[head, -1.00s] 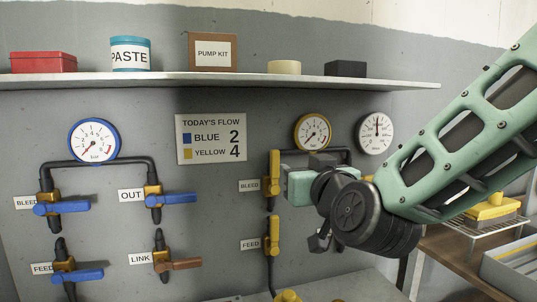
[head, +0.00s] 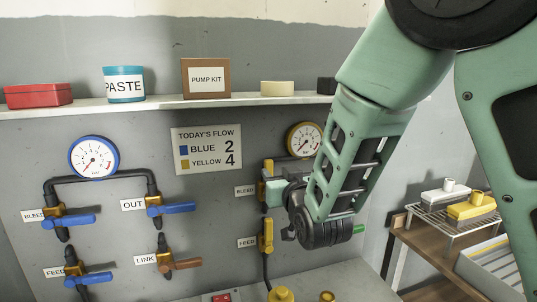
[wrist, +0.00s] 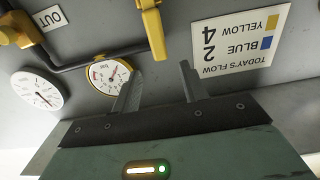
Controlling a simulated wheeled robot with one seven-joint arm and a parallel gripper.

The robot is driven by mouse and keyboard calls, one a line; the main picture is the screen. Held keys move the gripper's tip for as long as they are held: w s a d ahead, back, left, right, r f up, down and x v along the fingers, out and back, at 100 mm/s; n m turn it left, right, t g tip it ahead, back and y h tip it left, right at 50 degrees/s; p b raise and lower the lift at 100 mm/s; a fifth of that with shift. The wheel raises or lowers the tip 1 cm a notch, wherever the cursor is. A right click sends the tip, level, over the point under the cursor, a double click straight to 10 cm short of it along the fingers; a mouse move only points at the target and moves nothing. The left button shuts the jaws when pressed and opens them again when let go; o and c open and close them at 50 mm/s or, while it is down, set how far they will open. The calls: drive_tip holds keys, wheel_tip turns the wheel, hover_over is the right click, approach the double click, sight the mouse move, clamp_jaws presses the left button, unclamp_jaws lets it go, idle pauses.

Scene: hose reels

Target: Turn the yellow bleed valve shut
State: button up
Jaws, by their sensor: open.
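The yellow bleed valve (head: 268,166) is on the wall panel beside its BLEED label, below the yellow-rimmed gauge (head: 305,139). Its lever points up; my gripper (head: 267,180) partly covers the valve in the head view. In the wrist view, which is upside down, the lever of the yellow bleed valve (wrist: 152,30) hangs from the top edge. Its tip lies between the lines of my two open fingers (wrist: 160,78), near their tips. I see no clear contact, and the depth between them is hard to tell.
The yellow feed valve (head: 266,237) is directly below, its lever upright. Blue-handled valves (head: 72,220) and the LINK valve (head: 180,263) are left. A shelf (head: 165,106) with boxes runs above. The flow sign (head: 208,149) reads blue 2, yellow 4.

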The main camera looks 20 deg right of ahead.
sight(270, 164)
drive_tip(key=w+p, duration=0.2)
drive_tip(key=w, duration=0.6)
drive_tip(key=shift+w, duration=0.2)
clamp_jaws()
